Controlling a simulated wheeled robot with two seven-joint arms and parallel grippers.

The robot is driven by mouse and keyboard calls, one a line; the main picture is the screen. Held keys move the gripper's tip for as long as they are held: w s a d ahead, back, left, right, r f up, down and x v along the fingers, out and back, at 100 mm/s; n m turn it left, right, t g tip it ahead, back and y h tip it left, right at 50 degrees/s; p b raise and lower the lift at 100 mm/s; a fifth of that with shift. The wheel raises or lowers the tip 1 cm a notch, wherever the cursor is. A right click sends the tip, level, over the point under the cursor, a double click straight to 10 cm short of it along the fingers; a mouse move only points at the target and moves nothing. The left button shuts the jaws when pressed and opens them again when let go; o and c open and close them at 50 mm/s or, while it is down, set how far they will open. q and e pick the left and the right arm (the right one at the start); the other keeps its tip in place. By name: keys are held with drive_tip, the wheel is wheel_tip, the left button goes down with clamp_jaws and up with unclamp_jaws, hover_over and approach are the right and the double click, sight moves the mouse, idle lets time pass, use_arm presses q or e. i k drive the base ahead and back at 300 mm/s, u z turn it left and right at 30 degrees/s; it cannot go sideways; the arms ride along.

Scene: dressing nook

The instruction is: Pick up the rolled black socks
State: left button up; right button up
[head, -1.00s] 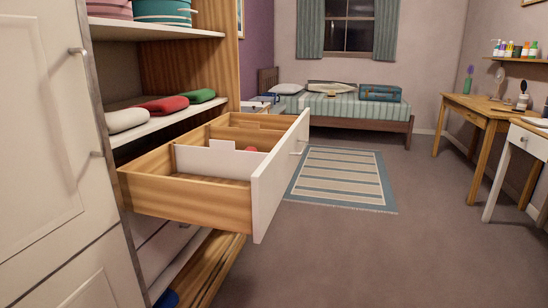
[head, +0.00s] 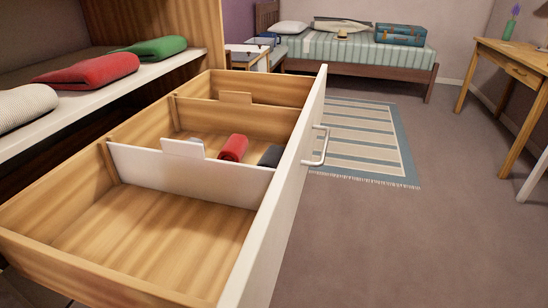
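A dark, nearly black rolled bundle (head: 270,156) lies in the middle compartment of the open drawer (head: 262,232), close to the drawer's white front. It looks like the rolled black socks and is partly hidden behind the white divider. A red roll (head: 233,148) lies to its left in the same compartment. The near compartment is empty. Neither of my grippers is in view.
The white drawer front has a handle (head: 318,146) on its outer side. A shelf (head: 110,93) to the left holds red (head: 88,72), green (head: 152,48) and white (head: 22,106) folded items. A striped rug (head: 358,138) and open floor lie to the right.

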sight(271, 159)
drive_tip(key=k, duration=0.5)
drive_tip(key=u, duration=2)
drive_tip(key=k, duration=1.1)
drive_tip(key=z, duration=0.85)
